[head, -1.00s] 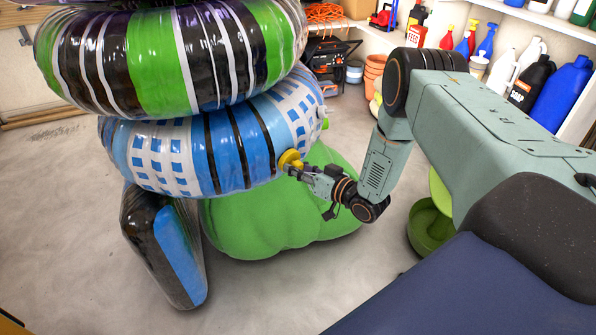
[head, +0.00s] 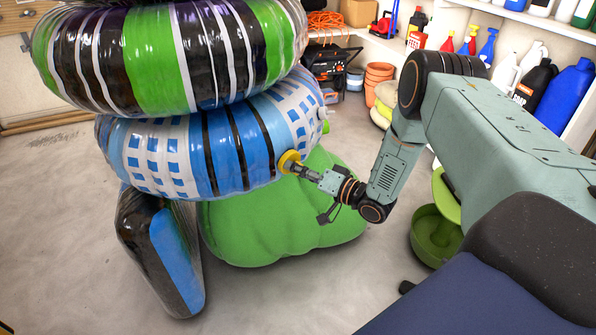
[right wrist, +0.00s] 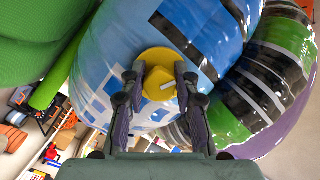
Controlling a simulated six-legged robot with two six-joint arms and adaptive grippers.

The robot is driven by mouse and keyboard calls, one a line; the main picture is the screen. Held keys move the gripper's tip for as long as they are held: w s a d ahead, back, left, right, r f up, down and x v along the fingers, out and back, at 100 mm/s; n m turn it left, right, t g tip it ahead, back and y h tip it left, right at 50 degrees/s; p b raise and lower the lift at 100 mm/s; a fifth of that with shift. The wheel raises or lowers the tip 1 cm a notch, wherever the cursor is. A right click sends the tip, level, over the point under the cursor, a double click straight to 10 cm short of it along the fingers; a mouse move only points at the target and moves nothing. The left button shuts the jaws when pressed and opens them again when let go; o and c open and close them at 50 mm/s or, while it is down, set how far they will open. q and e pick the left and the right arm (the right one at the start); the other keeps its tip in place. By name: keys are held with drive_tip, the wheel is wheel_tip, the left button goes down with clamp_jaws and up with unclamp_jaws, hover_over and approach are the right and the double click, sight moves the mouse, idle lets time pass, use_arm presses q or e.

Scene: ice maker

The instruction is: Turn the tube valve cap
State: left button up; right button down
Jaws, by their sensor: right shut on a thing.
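The yellow valve cap (head: 289,161) sits on the side of the blue and white inflatable tube (head: 190,150). In the right wrist view the cap (right wrist: 159,82) is round with a raised middle part and a pale mark. My right gripper (head: 297,167) reaches it from the right. In the right wrist view its two fingers (right wrist: 160,78) are on either side of the cap's raised part, shut on it. My left gripper is not in view.
A green and black striped tube (head: 170,60) lies on top of the blue one. A green inflatable (head: 285,220) stands below, and a black and blue one (head: 165,250) leans at the left. Shelves with bottles (head: 575,90) line the back right. Grey floor is clear at the left.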

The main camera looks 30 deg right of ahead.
drive_tip(key=shift+s+a+f, duration=0.1)
drive_tip(key=shift+s+f, duration=0.05)
drive_tip(key=shift+f, duration=0.1)
drive_tip(key=c, duration=1.3)
unclamp_jaws()
drive_tip(key=o, duration=0.3)
drive_tip(key=shift+r, duration=0.2)
drive_tip(key=v, duration=1.2)
drive_tip(key=shift+f, duration=0.1)
